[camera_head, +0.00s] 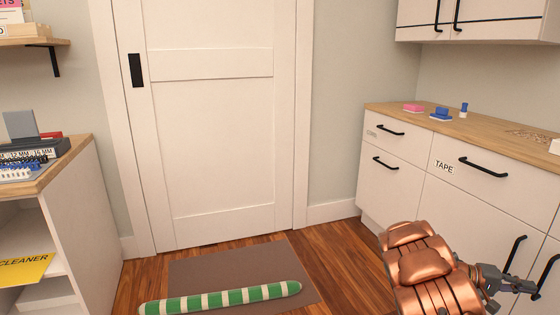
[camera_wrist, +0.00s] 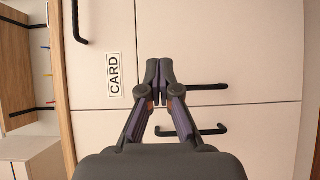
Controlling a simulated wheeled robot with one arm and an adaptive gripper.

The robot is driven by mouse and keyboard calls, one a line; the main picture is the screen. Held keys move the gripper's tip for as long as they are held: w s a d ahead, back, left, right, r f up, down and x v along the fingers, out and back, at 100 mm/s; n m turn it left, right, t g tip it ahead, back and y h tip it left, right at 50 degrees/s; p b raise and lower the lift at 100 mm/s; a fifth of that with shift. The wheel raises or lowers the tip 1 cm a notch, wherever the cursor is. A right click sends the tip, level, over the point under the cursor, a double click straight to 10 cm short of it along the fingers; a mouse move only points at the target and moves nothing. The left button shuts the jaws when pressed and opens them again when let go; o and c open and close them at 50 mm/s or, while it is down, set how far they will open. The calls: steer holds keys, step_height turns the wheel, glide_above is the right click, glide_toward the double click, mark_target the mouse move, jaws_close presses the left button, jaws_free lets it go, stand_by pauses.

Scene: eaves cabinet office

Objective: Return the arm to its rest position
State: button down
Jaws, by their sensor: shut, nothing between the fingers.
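My copper-coloured arm (camera_head: 430,268) is at the lower right of the head view, folded in front of the right-hand cabinet. My gripper (camera_head: 528,287) points right, towards the lower cabinet doors and their black handles. In the wrist view my gripper (camera_wrist: 159,72) is shut, its fingertips together with nothing between them. Behind it are pale cabinet fronts, a CARD label (camera_wrist: 114,74) and black handles; this view is turned sideways. I cannot tell the exact gap between the fingers and the fronts.
A white door (camera_head: 215,110) is ahead. A green-and-white striped roll (camera_head: 222,298) lies on the brown mat (camera_head: 235,265) before it. The right-hand wooden counter (camera_head: 480,128) holds small blue and pink items. A shelf unit (camera_head: 85,225) stands at left; wood floor between is open.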

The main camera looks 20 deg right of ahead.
steer(key=s+a+r+m+t+y+p, duration=0.1)
steer(key=a+r+y+p, duration=0.2)
steer(key=a+r+p, duration=0.85)
steer(key=s+a+r+y+p, duration=0.2)
steer(key=a+r+p, duration=0.3)
steer(key=a+r, duration=0.75)
steer(key=s+a+r+n+t+y+p, duration=0.2)
steer(key=a+r+p, duration=0.5)
steer(key=a, duration=0.5)
steer(key=s+a+r+n+t+y+p, duration=0.2)
steer(key=a+r+p, duration=0.6)
steer(key=a, duration=0.4)
steer(key=s+a+r+n+t+y+p, duration=0.1)
steer(key=a+r+n+t+y+p, duration=0.3)
steer(key=a+r+p, duration=0.3)
steer(key=a+y+p, duration=0.1)
steer(key=a+p, duration=0.1)
steer(key=a, duration=0.3)
steer(key=shift+s+r+p, duration=0.4)
